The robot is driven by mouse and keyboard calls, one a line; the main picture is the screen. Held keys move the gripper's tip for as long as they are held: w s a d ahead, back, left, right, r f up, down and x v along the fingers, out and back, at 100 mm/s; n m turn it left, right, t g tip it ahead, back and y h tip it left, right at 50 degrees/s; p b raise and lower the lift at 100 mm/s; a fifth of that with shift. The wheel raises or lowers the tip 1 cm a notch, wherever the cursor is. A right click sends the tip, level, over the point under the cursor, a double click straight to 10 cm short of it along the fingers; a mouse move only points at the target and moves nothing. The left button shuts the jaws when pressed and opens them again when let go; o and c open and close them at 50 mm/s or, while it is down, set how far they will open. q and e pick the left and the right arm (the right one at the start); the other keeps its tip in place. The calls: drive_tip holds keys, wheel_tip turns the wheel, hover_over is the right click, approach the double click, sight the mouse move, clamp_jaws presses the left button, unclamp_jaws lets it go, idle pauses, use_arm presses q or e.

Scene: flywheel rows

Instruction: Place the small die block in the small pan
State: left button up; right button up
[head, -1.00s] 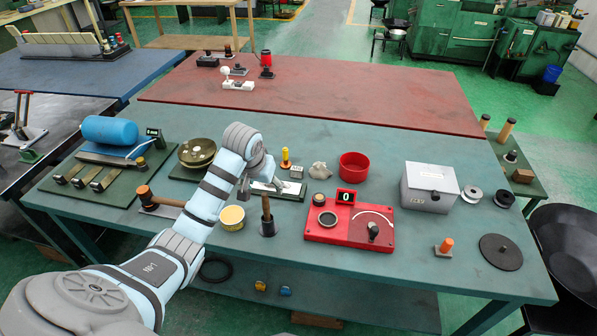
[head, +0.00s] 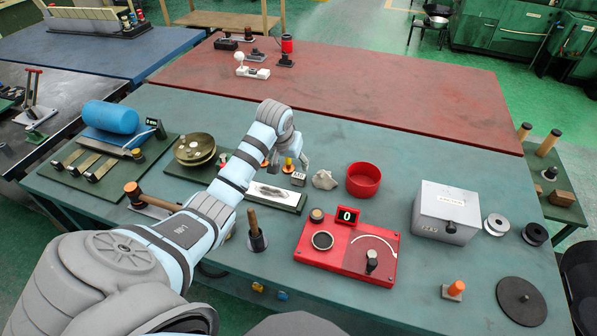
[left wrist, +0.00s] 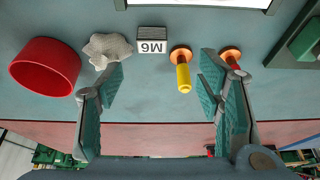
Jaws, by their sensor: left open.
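A small grey block marked M6 (head: 299,178) lies on the green bench, between a yellow-handled plug (head: 289,165) and a pale lumpy piece (head: 324,180). It also shows in the left wrist view (left wrist: 152,40). A red device (head: 345,258) with a display reading 0 carries a small round dark pan (head: 322,240). A separate red round dish (head: 363,180) stands behind it. I cannot tell which is the small pan. My left gripper (head: 288,157) is open and empty near the block and the yellow plug; its fingers also show in the left wrist view (left wrist: 158,82). My right gripper is out of view.
A second orange plug (left wrist: 229,56) stands beside the yellow one. A grey box (head: 446,212) stands to the right. A flat stone-like plate (head: 273,195) lies in front of the gripper. A hammer (head: 150,198) and a wooden-handled tool (head: 255,232) flank my arm.

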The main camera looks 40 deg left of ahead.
sight(298, 176)
use_arm(q)
drive_tip(key=f, duration=0.1)
drive_tip(key=w+f, duration=0.1)
drive_tip(key=d+f, duration=0.1)
drive_tip(key=f, duration=0.1)
drive_tip(key=shift+w+b, duration=0.3)
drive_tip(key=shift+b, duration=0.1)
drive_tip(key=b+x, duration=0.1)
drive_tip(key=x, duration=0.4)
drive_tip(key=shift+w+a, duration=0.1)
drive_tip(key=shift+w, duration=0.1)
drive_tip(key=shift+a+f, duration=0.1)
drive_tip(key=shift+a, duration=0.05)
drive_tip(key=shift+s+r, duration=0.15)
drive_tip(key=shift+r, duration=0.05)
drive_tip(key=shift+c, duration=0.6)
clamp_jaws()
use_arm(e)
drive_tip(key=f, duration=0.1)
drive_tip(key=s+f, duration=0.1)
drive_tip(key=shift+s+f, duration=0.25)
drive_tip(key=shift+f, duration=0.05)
